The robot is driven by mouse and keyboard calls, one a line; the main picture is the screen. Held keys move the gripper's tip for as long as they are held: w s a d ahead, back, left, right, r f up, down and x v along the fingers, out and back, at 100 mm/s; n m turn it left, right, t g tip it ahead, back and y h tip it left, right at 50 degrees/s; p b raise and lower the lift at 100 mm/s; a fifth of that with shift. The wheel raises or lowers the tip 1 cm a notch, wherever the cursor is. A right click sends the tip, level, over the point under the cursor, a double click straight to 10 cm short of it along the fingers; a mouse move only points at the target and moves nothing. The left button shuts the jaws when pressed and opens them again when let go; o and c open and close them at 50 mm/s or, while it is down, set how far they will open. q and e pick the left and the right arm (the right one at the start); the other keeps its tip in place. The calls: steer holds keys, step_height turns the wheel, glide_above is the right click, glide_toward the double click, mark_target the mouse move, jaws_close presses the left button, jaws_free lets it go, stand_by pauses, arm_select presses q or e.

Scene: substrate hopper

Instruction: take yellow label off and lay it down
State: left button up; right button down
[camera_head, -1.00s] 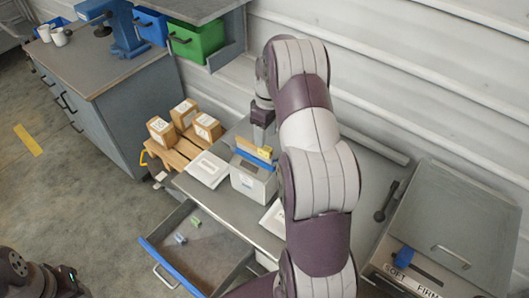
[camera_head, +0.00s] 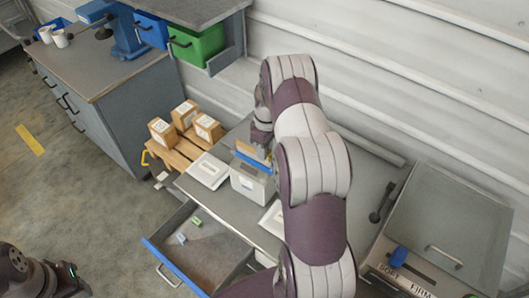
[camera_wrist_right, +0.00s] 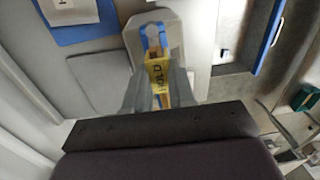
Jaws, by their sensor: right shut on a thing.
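A yellow label with the word HOLD (camera_wrist_right: 158,76) is between the fingers of my right gripper (camera_wrist_right: 158,92) in the right wrist view. In the head view, my right gripper (camera_head: 264,143) is at the top of a small grey hopper (camera_head: 249,186) with a blue strip (camera_head: 254,163) along its top. The label's edge (camera_head: 247,149) shows just above that strip. I cannot tell whether the label still touches the hopper. My left gripper (camera_head: 68,277) is at the lower left, dark and partly cut off, far from the label; its fingers are unclear.
A white framed card (camera_head: 208,170) lies left of the hopper. An open drawer (camera_head: 198,243) holds small green and blue pieces. Cartons (camera_head: 184,113) stand on a wooden pallet. A lidded grey bin (camera_head: 440,228) marked SOFT and FIRM is at the right.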

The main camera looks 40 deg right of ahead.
steer(key=shift+w+r+b, duration=0.1)
steer(key=shift+r+b, duration=0.4)
steer(key=shift+b, duration=0.05)
step_height(320, 180, up, 3)
steer(key=shift+f+b, duration=0.2)
steer(key=shift+b, duration=0.7)
steer(key=s+r+b, duration=0.3)
steer(key=s+r, duration=0.5)
steer(key=s, duration=0.4)
step_height(320, 180, up, 6)
steer(key=p, duration=0.6)
steer(key=shift+d+r, duration=0.25)
steer(key=shift+d, duration=0.15)
steer(key=shift+w, duration=0.15)
